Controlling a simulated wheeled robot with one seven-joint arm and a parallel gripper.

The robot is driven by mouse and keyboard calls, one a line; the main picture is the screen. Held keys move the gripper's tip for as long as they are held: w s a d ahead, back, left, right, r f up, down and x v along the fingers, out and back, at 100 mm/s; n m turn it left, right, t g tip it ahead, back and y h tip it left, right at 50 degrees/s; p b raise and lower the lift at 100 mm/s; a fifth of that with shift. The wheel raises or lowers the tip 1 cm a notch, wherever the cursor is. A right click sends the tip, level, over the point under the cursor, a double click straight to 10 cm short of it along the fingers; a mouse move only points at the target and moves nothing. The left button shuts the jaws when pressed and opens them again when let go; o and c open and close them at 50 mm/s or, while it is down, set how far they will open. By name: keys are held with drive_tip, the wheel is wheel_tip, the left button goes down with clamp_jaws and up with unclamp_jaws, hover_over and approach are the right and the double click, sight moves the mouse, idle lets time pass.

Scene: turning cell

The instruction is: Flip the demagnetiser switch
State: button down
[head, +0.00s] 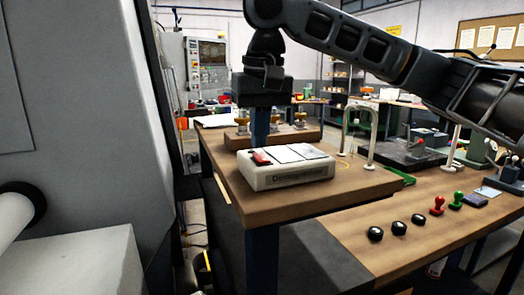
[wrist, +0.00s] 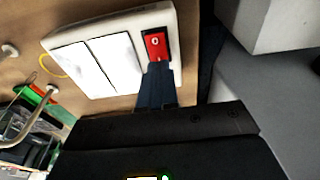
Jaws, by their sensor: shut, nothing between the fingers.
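The demagnetiser (head: 288,172) is a cream box with two pale plates on top, standing near the corner of the wooden bench. Its red rocker switch (head: 261,157) is at the left end of the top. The switch (wrist: 155,44) also shows in the wrist view, with a white "0" mark on its visible part. My gripper (head: 260,145) is shut and empty, pointing down at the switch. In the wrist view the fingertips (wrist: 158,66) overlap the near part of the switch. I cannot tell whether they touch it.
A wooden block with brass-coloured parts (head: 300,133) stands behind the demagnetiser. A pale arched rail (head: 373,125) rises to its right. Several black knobs (head: 399,228) and red and green stamps (head: 437,205) are at the right. A large grey machine (head: 85,110) fills the left.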

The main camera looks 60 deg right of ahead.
sight(259, 154)
drive_tip(key=shift+r+p, duration=1.4)
drive_tip(key=shift+r, duration=1.45)
